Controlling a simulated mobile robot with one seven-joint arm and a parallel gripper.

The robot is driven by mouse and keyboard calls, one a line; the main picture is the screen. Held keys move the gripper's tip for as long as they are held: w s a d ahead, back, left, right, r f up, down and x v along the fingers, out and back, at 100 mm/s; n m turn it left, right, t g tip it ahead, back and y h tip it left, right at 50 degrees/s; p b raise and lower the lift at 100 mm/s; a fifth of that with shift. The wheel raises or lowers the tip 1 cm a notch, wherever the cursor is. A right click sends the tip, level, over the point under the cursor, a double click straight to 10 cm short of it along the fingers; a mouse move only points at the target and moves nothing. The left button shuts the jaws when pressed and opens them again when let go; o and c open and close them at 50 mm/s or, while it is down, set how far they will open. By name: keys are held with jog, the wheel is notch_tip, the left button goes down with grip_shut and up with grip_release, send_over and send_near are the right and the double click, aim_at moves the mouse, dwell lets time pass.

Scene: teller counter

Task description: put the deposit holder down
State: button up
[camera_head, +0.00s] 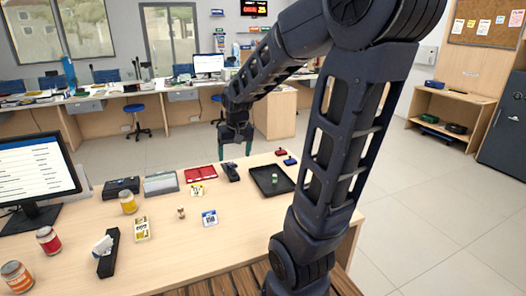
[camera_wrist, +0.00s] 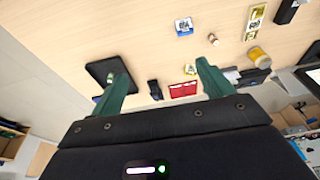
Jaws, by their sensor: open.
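My gripper (camera_head: 236,150) hangs over the far edge of the counter, fingers down. Its green fingers are wide apart in the wrist view (camera_wrist: 161,68), with nothing held between them. A small dark object (camera_head: 231,172) rests on the counter just below the gripper, apart from the fingers; it also shows in the wrist view (camera_wrist: 155,90). I cannot tell for certain whether this is the deposit holder. A long black holder (camera_head: 106,262) with a white piece on it lies at the near left.
A black tray (camera_head: 260,189) with a small green-topped item stands right of the dark object, a red tray (camera_head: 200,174) left of it. Jars, cards and a monitor (camera_head: 37,172) occupy the left. The counter's near right part (camera_head: 250,225) is clear.

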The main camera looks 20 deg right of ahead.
jog(key=s+d+r+t, duration=0.1)
jog(key=s+d+r, duration=0.1)
jog(key=s, duration=0.5)
jog(key=s+d+r+t, duration=0.1)
jog(key=s+r, duration=0.3)
jog(key=s, duration=0.4)
jog(key=shift+s+d+r, duration=0.15)
jog(key=shift+d+r, duration=0.2)
jog(key=shift+d, duration=0.35)
